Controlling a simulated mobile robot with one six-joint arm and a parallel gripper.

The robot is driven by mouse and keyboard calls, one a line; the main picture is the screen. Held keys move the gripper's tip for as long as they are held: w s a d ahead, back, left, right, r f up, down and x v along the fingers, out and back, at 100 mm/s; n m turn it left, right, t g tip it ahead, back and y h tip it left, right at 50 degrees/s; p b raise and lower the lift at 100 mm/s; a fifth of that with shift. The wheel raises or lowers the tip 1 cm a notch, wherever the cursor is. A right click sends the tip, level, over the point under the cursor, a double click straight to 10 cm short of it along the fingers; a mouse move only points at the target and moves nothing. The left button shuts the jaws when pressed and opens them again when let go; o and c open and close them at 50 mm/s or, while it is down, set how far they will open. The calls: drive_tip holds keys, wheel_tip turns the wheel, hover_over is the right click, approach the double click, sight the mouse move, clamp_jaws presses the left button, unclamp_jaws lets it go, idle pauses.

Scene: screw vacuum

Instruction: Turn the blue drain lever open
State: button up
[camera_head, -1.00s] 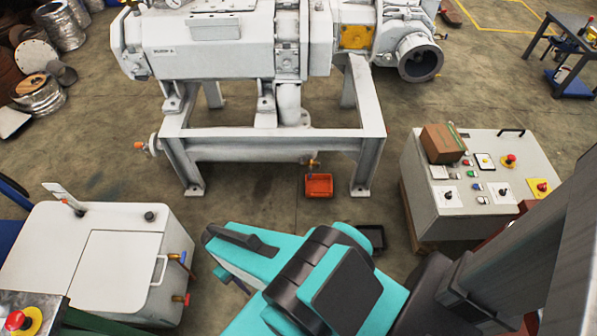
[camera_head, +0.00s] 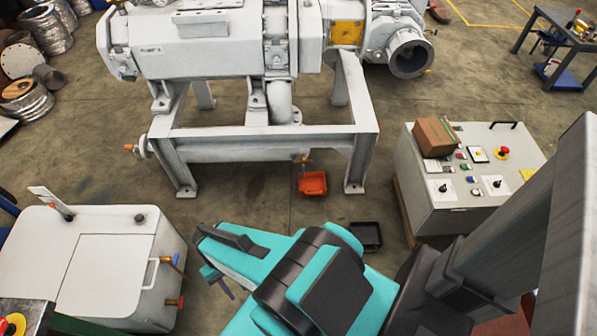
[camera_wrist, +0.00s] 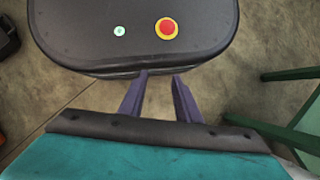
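The blue lever (camera_head: 176,261) is small in the head view. It sits on a brass valve on the right side of the white cabinet (camera_head: 120,222), above a red-handled valve (camera_head: 176,302). Its exact angle is too small to tell. My gripper (camera_wrist: 160,75) shows two purple fingers apart with nothing between them in the wrist view. In the head view, one purple finger (camera_head: 225,289) shows below my teal arm, to the right of the lever and apart from it. The lever is not in the wrist view.
A white pump on a steel frame (camera_head: 265,131) stands behind, with an orange bin (camera_head: 313,184) under it. A black tray (camera_head: 366,236) lies on the floor. A control console (camera_head: 455,222) stands at right. Floor between cabinet and frame is clear. A green frame (camera_wrist: 285,73) shows in the wrist view.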

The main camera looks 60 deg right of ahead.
drive_tip(key=w+d+f+m+t+y+b, duration=0.4)
drive_tip(key=w+d+f+m+y+b, duration=0.25)
drive_tip(key=w+f+m+b, duration=0.45)
drive_tip(key=w+d+f+m+t+b, duration=0.2)
drive_tip(key=w+d+f+m+t, duration=0.1)
drive_tip(key=d, duration=0.4)
drive_tip(key=w+d+f+m+t+y+b, duration=0.1)
drive_tip(key=w+d+f+m+t+b, duration=0.15)
drive_tip(key=d, duration=0.35)
drive_tip(key=w+d+f+m+t+b, duration=0.2)
drive_tip(key=w+d+m+b, duration=0.15)
drive_tip(key=d, duration=0.35)
drive_tip(key=s+d+f+m+t+h+b, duration=0.1)
drive_tip(key=d+f+m+t+b, duration=0.15)
drive_tip(key=d, duration=0.75)
drive_tip(key=d+f+m+t+h+b, duration=0.15)
drive_tip(key=d+m+t+b, duration=0.25)
drive_tip(key=d, duration=0.7)
drive_tip(key=s+d+m+t+h+b, duration=0.2)
drive_tip(key=s+d, duration=0.4)
drive_tip(key=d, duration=0.4)
drive_tip(key=s+d+m+t+h+b, duration=0.3)
drive_tip(key=s+d, duration=0.3)
drive_tip(key=d, duration=0.5)
drive_tip(key=shift+s+r+m+h+b, duration=0.2)
drive_tip(key=shift+m+h+b, duration=0.2)
drive_tip(key=shift+m+h, duration=0.3)
drive_tip(key=shift+w+d, duration=0.1)
